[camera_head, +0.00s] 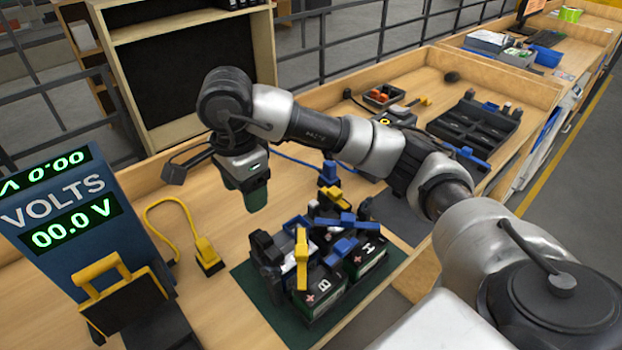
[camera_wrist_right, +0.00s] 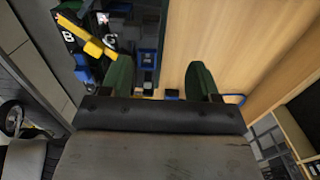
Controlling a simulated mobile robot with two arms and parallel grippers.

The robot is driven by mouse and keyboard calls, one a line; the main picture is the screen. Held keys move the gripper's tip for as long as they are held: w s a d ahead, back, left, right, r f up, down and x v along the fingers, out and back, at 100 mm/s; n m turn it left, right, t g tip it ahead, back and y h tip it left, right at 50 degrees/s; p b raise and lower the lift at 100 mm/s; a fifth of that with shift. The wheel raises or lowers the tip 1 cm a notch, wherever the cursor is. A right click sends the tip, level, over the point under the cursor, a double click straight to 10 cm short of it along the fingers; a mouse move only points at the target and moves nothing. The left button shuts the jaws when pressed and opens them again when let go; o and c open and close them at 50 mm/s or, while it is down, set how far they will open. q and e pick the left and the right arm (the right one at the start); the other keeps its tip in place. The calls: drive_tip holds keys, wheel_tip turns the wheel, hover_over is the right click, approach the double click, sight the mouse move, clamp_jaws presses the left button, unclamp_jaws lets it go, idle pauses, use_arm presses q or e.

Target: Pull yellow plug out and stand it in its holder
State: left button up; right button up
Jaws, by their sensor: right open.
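A yellow plug (camera_head: 206,250) stands at a black base on the wooden bench, with a yellow cable (camera_head: 165,205) looping from it toward the blue voltmeter (camera_head: 65,215). Whether that base is a socket or a holder I cannot tell. My right gripper (camera_head: 246,194) points down above the bench, behind and right of the yellow plug and apart from it. In the right wrist view its two green fingers (camera_wrist_right: 159,78) are spread, with nothing held. I cannot make out the yellow plug in that view. My left gripper is not in view.
Several batteries (camera_head: 325,290) with yellow, blue and black parts on top stand on a green mat (camera_head: 250,280). A blue plug (camera_head: 328,172) stands behind them. Bench between gripper and voltmeter is mostly clear.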

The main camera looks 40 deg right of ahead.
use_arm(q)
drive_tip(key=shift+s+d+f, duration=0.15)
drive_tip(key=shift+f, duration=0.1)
use_arm(e)
drive_tip(key=s+d+r, duration=0.1)
drive_tip(key=s+d, duration=0.5)
drive_tip(key=d, duration=0.1)
drive_tip(key=shift+d, duration=0.35)
drive_tip(key=shift+d, duration=0.1)
